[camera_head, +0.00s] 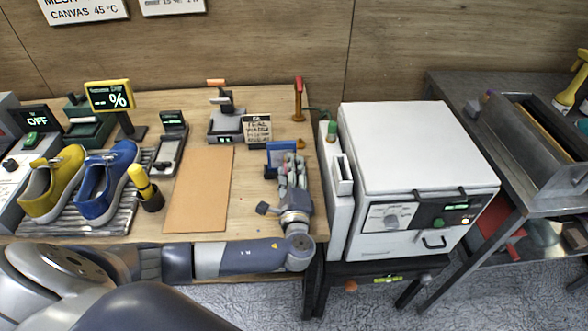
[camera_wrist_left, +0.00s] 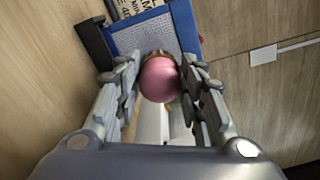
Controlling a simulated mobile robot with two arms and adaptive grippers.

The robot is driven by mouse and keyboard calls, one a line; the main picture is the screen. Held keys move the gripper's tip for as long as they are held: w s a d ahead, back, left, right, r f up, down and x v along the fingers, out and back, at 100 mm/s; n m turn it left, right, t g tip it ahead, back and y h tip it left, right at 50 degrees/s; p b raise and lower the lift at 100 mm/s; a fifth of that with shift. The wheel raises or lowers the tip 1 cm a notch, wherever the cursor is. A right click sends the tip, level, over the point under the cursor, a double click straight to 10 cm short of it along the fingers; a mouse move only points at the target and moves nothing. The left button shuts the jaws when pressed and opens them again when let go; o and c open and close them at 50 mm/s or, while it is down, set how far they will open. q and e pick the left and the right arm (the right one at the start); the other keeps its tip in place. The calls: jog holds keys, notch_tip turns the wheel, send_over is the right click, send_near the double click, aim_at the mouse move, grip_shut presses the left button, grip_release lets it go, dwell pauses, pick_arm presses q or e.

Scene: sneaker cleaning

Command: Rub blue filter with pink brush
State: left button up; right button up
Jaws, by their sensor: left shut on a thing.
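The blue filter (camera_head: 279,148) stands upright near the right end of the wooden table. In the left wrist view the blue filter (camera_wrist_left: 182,30) is a blue frame around a pale grey mesh, just beyond the fingertips. My left gripper (camera_head: 291,163) is in front of it, pointing at its face. It is shut on the pink brush (camera_wrist_left: 159,80), whose round pink end shows between the fingers. The brush is very close to the mesh; I cannot tell if they touch. The brush is mostly hidden by the fingers in the head view. My right gripper is not in view.
A yellow shoe (camera_head: 52,188) and a blue shoe (camera_head: 106,185) stand on a ribbed rack at the left. A tan board (camera_head: 199,190) lies mid-table. A small sign (camera_head: 257,130) stands behind the filter. A white machine (camera_head: 420,150) stands right of the table.

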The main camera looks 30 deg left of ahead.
pick_arm(q)
jog(key=shift+s+a+p, duration=0.2)
jog(key=shift+s+a, duration=0.3)
jog(key=shift+a, duration=0.35)
jog(key=shift+s+a+p, duration=0.2)
jog(key=shift+s+a, duration=0.35)
jog(key=shift+a, duration=0.3)
jog(key=shift+s+a+p, duration=0.2)
jog(key=shift+s+a, duration=0.3)
jog(key=shift+a, duration=0.35)
jog(key=shift+s+d, duration=0.35)
jog(key=shift+s, duration=0.05)
jog(key=p+v, duration=0.1)
jog(key=v, duration=0.2)
jog(key=shift+s+d, duration=0.15)
jog(key=shift+v, duration=0.8)
jog(key=shift+p+v, duration=0.6)
jog(key=shift+v, duration=0.95)
